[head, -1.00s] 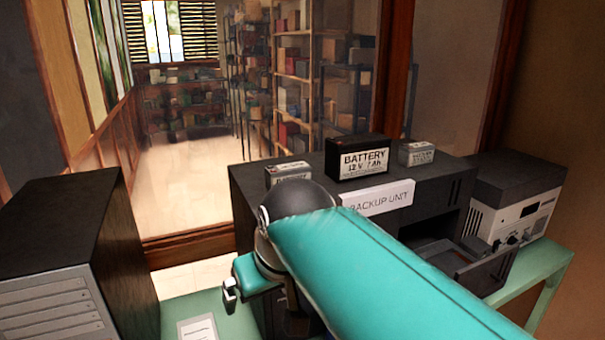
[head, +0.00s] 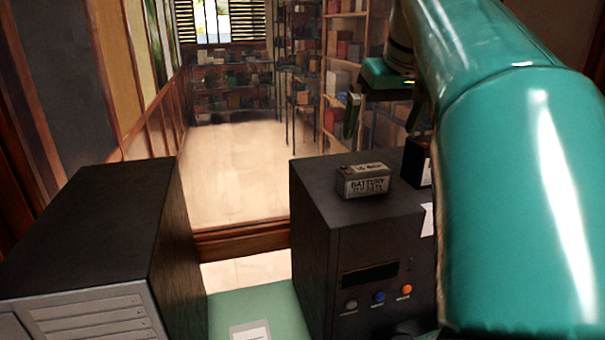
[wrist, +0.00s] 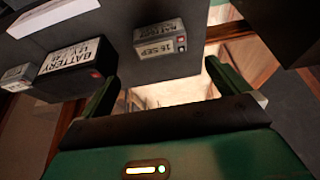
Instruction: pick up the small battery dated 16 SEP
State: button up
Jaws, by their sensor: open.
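The small grey battery dated 16 SEP (wrist: 160,40) lies on the dark cabinet top in the wrist view, its date label readable. In the head view the small battery (head: 364,181) sits near the cabinet's left side; its date is not readable there. My gripper (head: 383,115) is raised above and beyond it, open and empty. In the wrist view my gripper's two fingers (wrist: 160,72) are spread apart, with the battery ahead between their directions and not touched.
A larger black battery (wrist: 70,68) stands beside it, with another small battery (wrist: 18,77) beyond. A white sign (wrist: 52,14) is on the cabinet's front edge. The dark cabinet (head: 315,215) has buttons in front. Another dark cabinet (head: 95,215) stands left. Glass lies behind.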

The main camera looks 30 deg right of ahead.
aim_at(365, 169)
jog(key=x, duration=0.7)
jog(key=shift+s+f, duration=0.15)
jog(key=shift+f, duration=0.25)
jog(key=shift+w+x, duration=0.2)
jog(key=shift+x, duration=2.6)
jog(key=shift+r, duration=0.2)
jog(key=c, duration=1.2)
